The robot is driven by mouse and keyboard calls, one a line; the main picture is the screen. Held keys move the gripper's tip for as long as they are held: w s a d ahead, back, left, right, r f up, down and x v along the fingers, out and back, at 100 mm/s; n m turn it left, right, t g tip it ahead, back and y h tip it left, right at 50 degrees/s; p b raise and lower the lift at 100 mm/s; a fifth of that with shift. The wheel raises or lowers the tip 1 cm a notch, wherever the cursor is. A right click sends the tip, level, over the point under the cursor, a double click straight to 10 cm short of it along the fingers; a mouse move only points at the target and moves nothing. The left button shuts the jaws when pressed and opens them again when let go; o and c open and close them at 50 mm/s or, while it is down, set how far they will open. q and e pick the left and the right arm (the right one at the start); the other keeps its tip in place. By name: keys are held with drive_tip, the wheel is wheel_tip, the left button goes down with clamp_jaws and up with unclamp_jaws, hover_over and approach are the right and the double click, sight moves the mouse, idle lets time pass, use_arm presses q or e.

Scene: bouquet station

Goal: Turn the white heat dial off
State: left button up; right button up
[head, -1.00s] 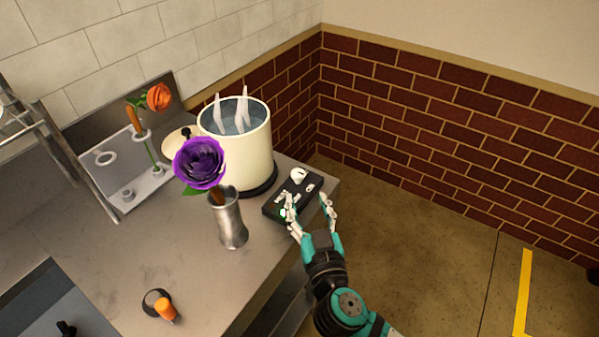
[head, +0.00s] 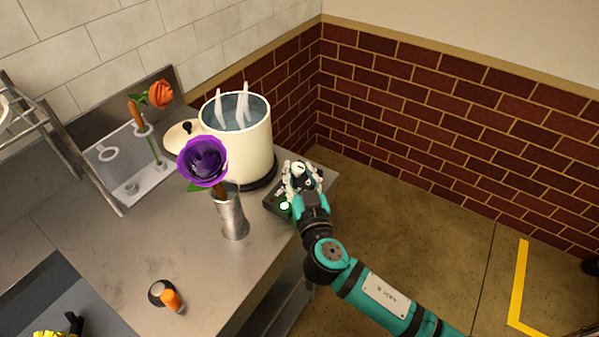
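The white heat dial (head: 299,167) is on top of a black control box (head: 275,202) beside the pot, at the table's right edge. A green light (head: 284,206) glows on the box. My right gripper (head: 302,176) is over the box, with its fingers on either side of the dial. They partly hide the dial, and I cannot tell whether they touch it or which way it points. My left gripper is not in view.
A cream pot (head: 250,147) with water and pale wisps stands just behind the box. A metal vase (head: 232,216) with a purple flower (head: 203,160) stands left of it. An orange-handled tool (head: 171,300) lies at the front. Open floor (head: 410,225) is to the right.

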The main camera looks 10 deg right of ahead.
clamp_jaws()
